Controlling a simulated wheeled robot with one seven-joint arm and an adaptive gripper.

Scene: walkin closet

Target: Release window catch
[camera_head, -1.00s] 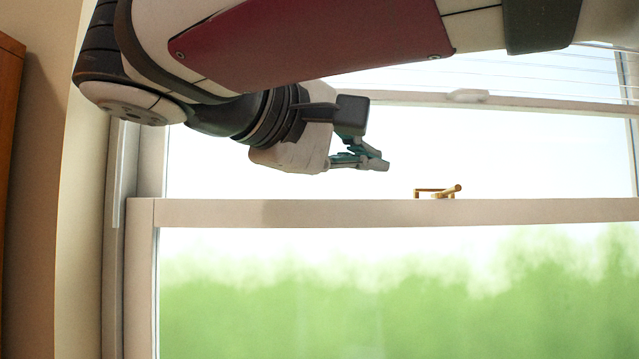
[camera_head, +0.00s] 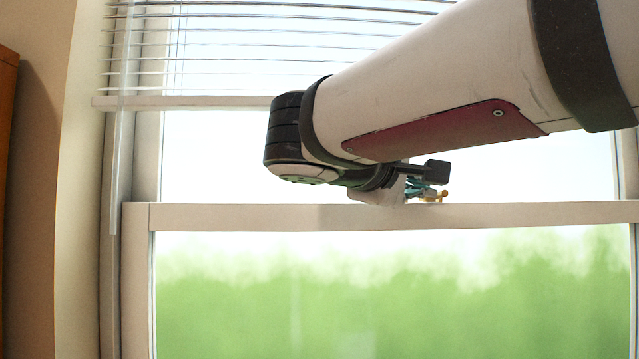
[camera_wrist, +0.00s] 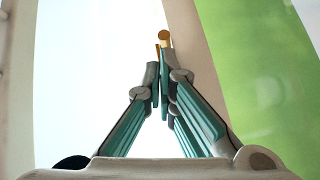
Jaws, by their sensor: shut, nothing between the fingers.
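The brass window catch (camera_head: 436,197) sits on top of the meeting rail (camera_head: 250,216) of the lower sash, partly hidden by my gripper in the head view. My gripper (camera_head: 422,190) is just above the rail, at the left of the catch. In the wrist view the round brass end of the catch (camera_wrist: 165,37) shows just beyond the tips of my gripper (camera_wrist: 161,70). The fingers are together with nothing between them. I cannot tell whether the fingertips touch the catch.
The left window frame (camera_head: 138,290) and a brown wooden edge (camera_head: 8,150) stand at the left. The rail left of my gripper is clear.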

